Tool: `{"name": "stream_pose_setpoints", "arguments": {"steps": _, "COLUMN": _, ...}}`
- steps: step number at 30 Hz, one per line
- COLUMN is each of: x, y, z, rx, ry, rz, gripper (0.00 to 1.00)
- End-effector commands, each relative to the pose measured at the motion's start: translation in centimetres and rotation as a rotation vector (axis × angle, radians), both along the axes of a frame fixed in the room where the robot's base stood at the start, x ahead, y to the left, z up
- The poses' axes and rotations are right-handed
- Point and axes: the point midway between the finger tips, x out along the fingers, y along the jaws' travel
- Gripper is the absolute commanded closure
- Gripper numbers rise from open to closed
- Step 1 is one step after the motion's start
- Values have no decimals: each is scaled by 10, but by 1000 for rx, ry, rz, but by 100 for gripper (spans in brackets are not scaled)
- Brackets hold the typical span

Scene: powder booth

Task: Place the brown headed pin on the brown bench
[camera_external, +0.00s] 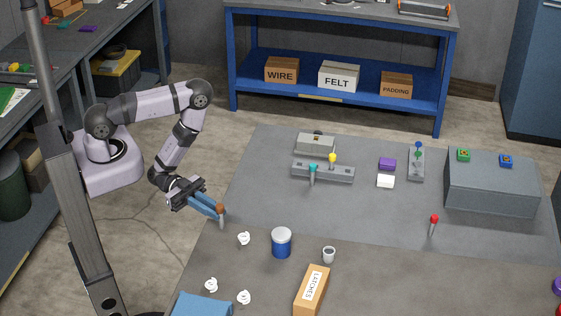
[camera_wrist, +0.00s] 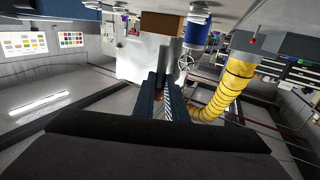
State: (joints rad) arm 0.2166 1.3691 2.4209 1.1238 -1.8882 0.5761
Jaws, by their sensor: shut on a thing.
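My gripper (camera_external: 216,207) reaches down from the left and is shut on the brown headed pin (camera_external: 221,219). The pin hangs about upright, brown head at the fingertips and grey shaft below, near the left edge of the work surface. In the wrist view the fingers (camera_wrist: 162,92) close together, with a bit of brown between them and the pin's grey shaft (camera_wrist: 172,53) beyond. The front, brownish bench (camera_external: 420,285) lies below a greyer area (camera_external: 380,215). I cannot tell whether the pin touches the surface.
White hooks (camera_external: 243,239), a blue tin (camera_external: 281,244), a small cup (camera_external: 328,255) and a LATCHES box (camera_external: 312,290) stand nearby. A red headed pin (camera_external: 433,225) stands at right. A grey rack (camera_external: 323,172) holds teal and yellow headed pins. Bare bench lies right of the box.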

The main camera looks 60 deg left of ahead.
Motion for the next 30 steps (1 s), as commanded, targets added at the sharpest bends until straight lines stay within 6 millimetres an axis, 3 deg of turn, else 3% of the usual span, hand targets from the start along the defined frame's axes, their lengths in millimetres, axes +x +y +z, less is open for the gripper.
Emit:
{"name": "stream_pose_setpoints", "arguments": {"steps": 1, "x": 16, "y": 8, "z": -16, "rx": -1, "ry": -7, "rz": 40, "gripper": 100}}
{"name": "stream_pose_setpoints", "arguments": {"steps": 3, "x": 37, "y": 20, "z": -23, "rx": -1, "ry": -8, "rz": 93, "gripper": 100}}
{"name": "stream_pose_setpoints", "arguments": {"steps": 13, "x": 151, "y": 97, "z": -35, "rx": 0, "ry": -15, "rz": 336, "gripper": 100}}
{"name": "stream_pose_setpoints", "arguments": {"steps": 20, "x": 227, "y": 170, "z": -27, "rx": 3, "ry": -19, "rz": 468, "gripper": 100}}
{"name": "stream_pose_setpoints", "arguments": {"steps": 24, "x": 268, "y": 210, "z": -11, "rx": 5, "ry": -18, "rz": 495, "gripper": 100}}
{"name": "stream_pose_setpoints", "arguments": {"steps": 30, "x": 311, "y": 228, "z": 17, "rx": 4, "ry": -8, "rz": 457, "gripper": 100}}
